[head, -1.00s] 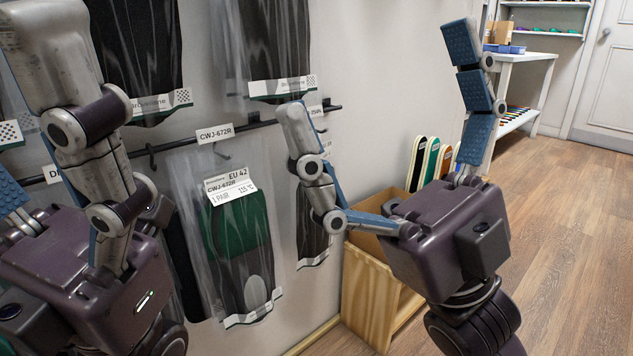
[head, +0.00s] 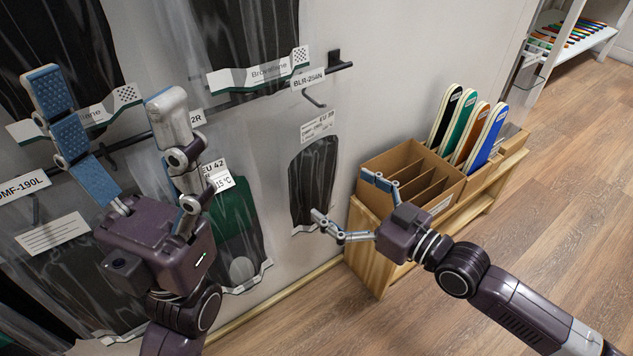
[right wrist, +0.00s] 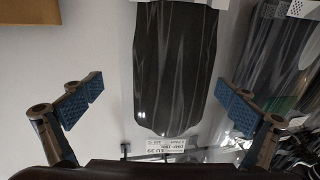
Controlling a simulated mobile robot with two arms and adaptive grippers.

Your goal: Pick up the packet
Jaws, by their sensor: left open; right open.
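A clear packet (head: 312,180) with a dark insole shape and a white label reading EU 39 hangs from the wall hook under the BLR-254N tag (head: 308,79). My right gripper (head: 342,195) is open and empty in front of the packet's right side, one finger near its lower edge. In the right wrist view the packet (right wrist: 175,60) appears between the spread fingers, label at the bottom; contact is not visible. My left gripper (head: 102,88) is open and empty, raised in front of the left packets. It partly hides the EU 42 packet (head: 240,225) with the green insole.
A cardboard box with dividers (head: 415,175) sits on a wooden rack (head: 365,250) right of the packet. Colourful insole boards (head: 470,130) stand behind it. Other packets (head: 245,40) hang above and at left. The floor at right is clear.

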